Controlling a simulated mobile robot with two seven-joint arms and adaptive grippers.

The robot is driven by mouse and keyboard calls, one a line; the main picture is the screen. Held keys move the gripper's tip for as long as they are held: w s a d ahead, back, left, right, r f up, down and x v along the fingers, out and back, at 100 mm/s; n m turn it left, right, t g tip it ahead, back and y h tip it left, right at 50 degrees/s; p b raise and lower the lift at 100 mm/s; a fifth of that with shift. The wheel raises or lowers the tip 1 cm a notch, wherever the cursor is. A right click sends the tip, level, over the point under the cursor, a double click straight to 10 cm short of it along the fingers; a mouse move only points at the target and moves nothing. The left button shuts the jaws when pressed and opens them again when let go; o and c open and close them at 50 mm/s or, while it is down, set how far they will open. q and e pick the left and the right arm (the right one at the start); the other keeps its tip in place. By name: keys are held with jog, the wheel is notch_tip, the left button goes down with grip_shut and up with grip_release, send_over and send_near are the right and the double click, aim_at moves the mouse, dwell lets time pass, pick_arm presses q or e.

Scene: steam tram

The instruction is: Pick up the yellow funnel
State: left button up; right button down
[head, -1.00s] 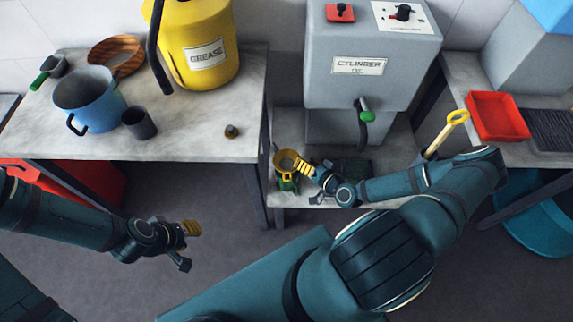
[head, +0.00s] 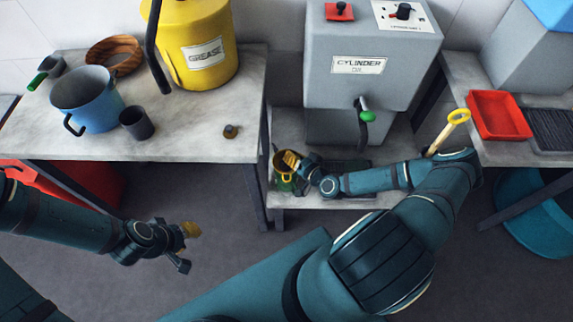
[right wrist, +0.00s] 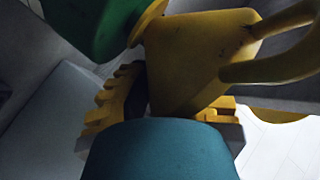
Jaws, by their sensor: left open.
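The yellow funnel (head: 279,167) sits on the green can (head: 284,184), on the low shelf below the grey cylinder oil tank. My right gripper (head: 293,172) is at the funnel's right side and hides part of it. In the right wrist view the funnel (right wrist: 195,55) lies between the yellow-padded fingers of my right gripper (right wrist: 165,108), with its handle loop to the right and the green can (right wrist: 95,25) at the upper left. A dark gap shows beside the left finger; no firm hold is visible. My left gripper (head: 187,246) is open and empty above the floor.
The grey cylinder oil tank (head: 365,85) stands just behind, its green-handled tap (head: 366,116) hanging close by. The left bench (head: 190,140) has a blue pot (head: 88,102), a dark cup (head: 137,123) and a yellow grease can (head: 192,40). A red tray (head: 499,116) is on the right.

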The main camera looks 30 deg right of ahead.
dwell(0.5)
notch_tip(320, 180, up, 10)
jog(key=p, duration=0.3)
jog(key=shift+r, duration=0.1)
dwell(0.3)
notch_tip(320, 180, up, 3)
jog(key=shift+f+p, duration=0.1)
jog(key=shift+p, duration=0.95)
